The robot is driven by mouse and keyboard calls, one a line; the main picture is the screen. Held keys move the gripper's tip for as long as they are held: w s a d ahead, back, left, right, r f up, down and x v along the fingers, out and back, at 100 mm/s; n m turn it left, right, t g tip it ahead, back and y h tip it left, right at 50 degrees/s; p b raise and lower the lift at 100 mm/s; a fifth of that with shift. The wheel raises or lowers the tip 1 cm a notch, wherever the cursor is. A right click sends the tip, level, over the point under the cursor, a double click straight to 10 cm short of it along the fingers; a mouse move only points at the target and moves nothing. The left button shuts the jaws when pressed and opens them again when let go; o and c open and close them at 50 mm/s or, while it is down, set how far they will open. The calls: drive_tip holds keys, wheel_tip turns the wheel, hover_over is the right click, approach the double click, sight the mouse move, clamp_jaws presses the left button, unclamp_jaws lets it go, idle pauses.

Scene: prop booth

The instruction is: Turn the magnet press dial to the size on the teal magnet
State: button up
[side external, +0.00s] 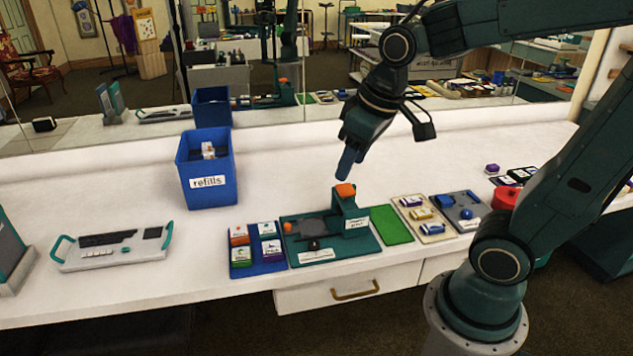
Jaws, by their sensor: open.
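The magnet press (352,222) is a dark green machine with an orange top, standing on a green base at the middle of the counter. A grey plate and a small black knob (313,244) sit at its front left; I cannot tell if that knob is the dial, and no size marks are readable. My gripper (346,170) hangs just above the orange top, pointing down, with nothing visible in it. A blue tray (246,270) left of the press holds several small coloured items with white labels. I cannot tell which is the teal magnet.
A green mat (391,225) lies right of the press, then a beige tray (428,236) and a grey tray (468,222) with small pieces. A blue refills bin (208,185) stands behind left. A white handled board (112,262) lies left. A mirror backs the counter.

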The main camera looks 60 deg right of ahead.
drive_tip(key=w+d+f+g, duration=0.2)
drive_tip(key=w+d+f, duration=0.1)
drive_tip(key=w+f, duration=0.45)
drive_tip(key=g, duration=0.2)
hover_over(314, 242)
wheel_tip(314, 242, down, 8)
drive_tip(key=shift+f, duration=0.25)
drive_tip(key=shift+f, duration=6.85)
drive_tip(key=shift+c, duration=0.2)
drive_tip(key=c, duration=1)
